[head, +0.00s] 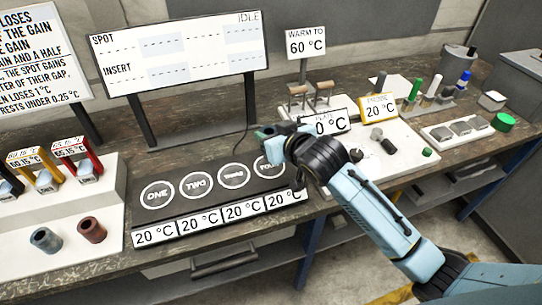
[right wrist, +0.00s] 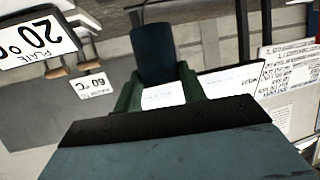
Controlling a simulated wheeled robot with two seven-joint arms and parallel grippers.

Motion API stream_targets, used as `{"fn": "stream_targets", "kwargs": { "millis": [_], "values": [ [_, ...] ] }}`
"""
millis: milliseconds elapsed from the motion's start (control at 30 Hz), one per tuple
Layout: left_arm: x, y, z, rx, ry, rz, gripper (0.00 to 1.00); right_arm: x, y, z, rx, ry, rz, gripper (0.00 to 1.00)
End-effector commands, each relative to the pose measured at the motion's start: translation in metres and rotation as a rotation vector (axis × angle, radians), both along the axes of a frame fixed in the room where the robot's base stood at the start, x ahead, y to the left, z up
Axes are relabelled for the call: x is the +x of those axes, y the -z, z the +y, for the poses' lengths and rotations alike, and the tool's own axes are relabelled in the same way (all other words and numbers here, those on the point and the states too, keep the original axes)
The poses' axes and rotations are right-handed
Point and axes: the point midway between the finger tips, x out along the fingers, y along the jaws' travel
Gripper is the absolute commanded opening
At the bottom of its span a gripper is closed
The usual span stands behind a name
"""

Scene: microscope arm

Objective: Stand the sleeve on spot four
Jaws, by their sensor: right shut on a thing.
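My right gripper (head: 268,136) is above the far edge of the black plate (head: 215,172), near spot four (head: 268,165). In the right wrist view my gripper's green fingers (right wrist: 155,92) are shut on a dark blue cylindrical sleeve (right wrist: 153,50). In the head view the gripper mostly hides this sleeve. Spots one (head: 157,194), two (head: 196,183) and three (head: 233,175) are bare. My left gripper is not in view.
Two other sleeves, a slate one (head: 46,240) and a dark red one (head: 91,229), are on the white tray (head: 112,200) at left. A display board (head: 180,50) stands behind the plate. A white plate unit (head: 400,150) with small parts is at right.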

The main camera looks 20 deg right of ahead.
Motion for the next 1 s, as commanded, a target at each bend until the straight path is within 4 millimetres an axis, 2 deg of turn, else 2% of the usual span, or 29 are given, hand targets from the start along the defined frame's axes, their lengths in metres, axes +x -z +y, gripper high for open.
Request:
{"fn": "stream_targets", "kwargs": {
  "millis": [33,200,500,900,933,1000],
  "values": [
    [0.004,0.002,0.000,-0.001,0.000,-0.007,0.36,0.000,0.012,0.000,0.002,0.001,0.001,0.08],
    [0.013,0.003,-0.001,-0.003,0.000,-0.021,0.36,0.000,0.029,0.000,0.002,0.000,-0.004,0.08],
    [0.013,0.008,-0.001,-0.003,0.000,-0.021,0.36,-0.001,0.065,0.000,0.002,0.000,-0.003,0.08],
    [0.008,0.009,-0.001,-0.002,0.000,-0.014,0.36,0.000,0.070,0.000,0.002,0.000,-0.005,0.08],
    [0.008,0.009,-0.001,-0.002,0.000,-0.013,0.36,-0.001,0.070,0.000,0.000,0.000,-0.002,0.45],
    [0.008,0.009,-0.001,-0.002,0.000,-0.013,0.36,-0.001,0.070,0.000,0.000,0.000,-0.002,0.54]
  ]
}}
